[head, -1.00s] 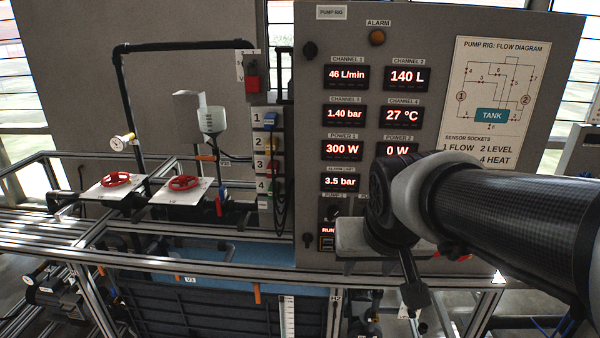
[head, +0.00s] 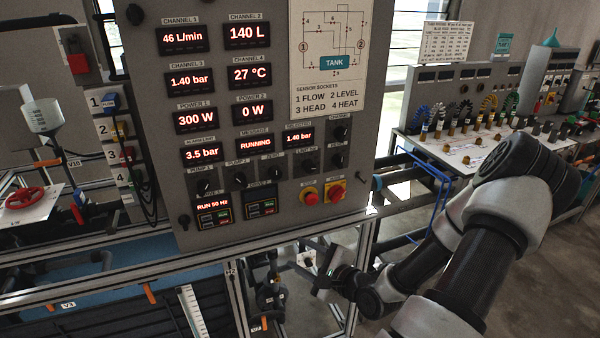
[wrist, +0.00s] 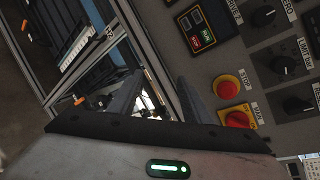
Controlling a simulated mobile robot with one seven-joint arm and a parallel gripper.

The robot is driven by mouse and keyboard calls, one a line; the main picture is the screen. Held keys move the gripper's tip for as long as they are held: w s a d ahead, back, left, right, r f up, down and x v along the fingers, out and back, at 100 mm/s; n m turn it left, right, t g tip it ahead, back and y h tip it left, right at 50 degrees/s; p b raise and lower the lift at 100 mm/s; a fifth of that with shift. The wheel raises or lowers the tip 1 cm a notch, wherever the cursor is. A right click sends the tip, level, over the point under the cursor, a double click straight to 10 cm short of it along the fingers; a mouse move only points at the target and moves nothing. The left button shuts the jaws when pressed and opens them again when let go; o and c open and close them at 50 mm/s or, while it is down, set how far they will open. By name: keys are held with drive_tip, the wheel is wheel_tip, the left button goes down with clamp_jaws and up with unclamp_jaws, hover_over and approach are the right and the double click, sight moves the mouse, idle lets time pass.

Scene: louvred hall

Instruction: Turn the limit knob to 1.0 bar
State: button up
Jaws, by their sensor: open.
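The grey control panel (head: 275,205) fills the middle of the head view. Its limit knob (head: 308,162) is a black dial in the lower knob row, beside the zero knob; its pointer is too small to read there. The limit knob also shows at the right in the wrist view (wrist: 283,66), with a pale pointer mark. The alarm limit display (head: 203,154) reads 3.5 bar. My gripper (head: 333,267) is below the panel's lower right edge, apart from the knob. In the wrist view my gripper (wrist: 158,97) is open, with nothing seen between its fingers.
A yellow-based red stop button (head: 310,196) and a red main switch (head: 336,191) sit below the limit knob. Other black knobs crowd around it. The metal frame (head: 365,240) stands near my gripper. A bench (head: 460,148) with hoses stands at the right.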

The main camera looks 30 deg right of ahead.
drive_tip(key=s+d+r+m+t+h, duration=0.35)
drive_tip(key=r+m+t, duration=0.2)
drive_tip(key=m, duration=0.25)
drive_tip(key=m+t+h, duration=0.2)
drive_tip(key=m+h, duration=0.1)
drive_tip(key=m, duration=0.2)
approach(311, 170)
drive_tip(key=p+x, duration=0.3)
drive_tip(key=x, duration=0.6)
drive_tip(key=shift+s+a+r, duration=0.1)
drive_tip(key=c, duration=1)
drive_tip(key=shift+c, duration=0.2)
